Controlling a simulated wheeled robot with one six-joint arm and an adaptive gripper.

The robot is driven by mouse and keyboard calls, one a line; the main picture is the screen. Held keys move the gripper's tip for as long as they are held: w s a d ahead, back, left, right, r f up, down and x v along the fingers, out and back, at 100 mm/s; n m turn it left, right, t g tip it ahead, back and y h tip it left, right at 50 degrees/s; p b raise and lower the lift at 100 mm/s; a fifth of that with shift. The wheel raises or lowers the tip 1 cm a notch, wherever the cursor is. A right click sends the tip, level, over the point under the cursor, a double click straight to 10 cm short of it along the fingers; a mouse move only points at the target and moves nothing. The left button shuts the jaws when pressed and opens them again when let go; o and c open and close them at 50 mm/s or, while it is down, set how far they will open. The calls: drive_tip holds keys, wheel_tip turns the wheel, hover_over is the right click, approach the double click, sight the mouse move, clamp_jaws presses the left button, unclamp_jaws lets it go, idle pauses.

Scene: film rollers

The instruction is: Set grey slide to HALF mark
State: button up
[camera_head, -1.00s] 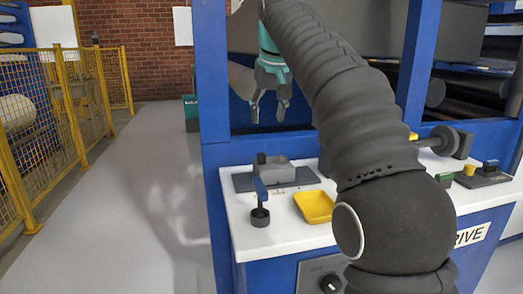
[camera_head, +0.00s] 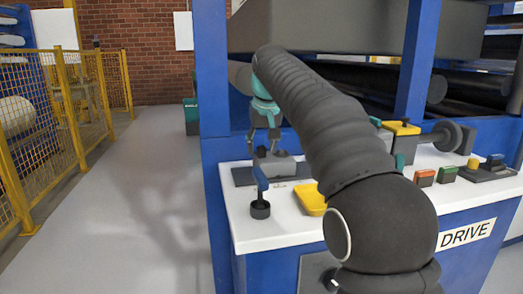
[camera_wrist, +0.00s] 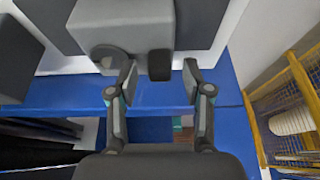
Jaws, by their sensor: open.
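The grey slide block (camera_head: 280,168) sits on a dark base plate (camera_head: 306,172) at the back left of the white panel top. In the wrist view the grey block (camera_wrist: 122,22) fills the upper middle, with a small dark knob (camera_wrist: 160,65) on its near side. My gripper (camera_head: 263,148) is over the block's left part in the head view. In the wrist view my gripper (camera_wrist: 160,76) is open, with one fingertip on each side of the knob and gaps showing. Whether either finger touches the block cannot be told. I cannot read the HALF mark.
A blue lever on a black round base (camera_head: 260,209) stands just in front of the slide. A yellow tray (camera_head: 310,200) lies to its right, partly behind my arm. Orange (camera_head: 424,178) and green (camera_head: 446,174) blocks sit farther right. The floor aisle (camera_head: 140,220) at left is clear.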

drive_tip(key=shift+w+f, duration=0.15)
drive_tip(key=shift+f, duration=0.15)
clamp_jaws()
drive_tip(key=shift+a+r+p, duration=0.1)
drive_tip(key=shift+r+p, duration=0.1)
drive_tip(key=shift+p, duration=0.5)
drive_tip(key=shift+a+f, duration=0.1)
drive_tip(key=shift+f, duration=0.05)
unclamp_jaws()
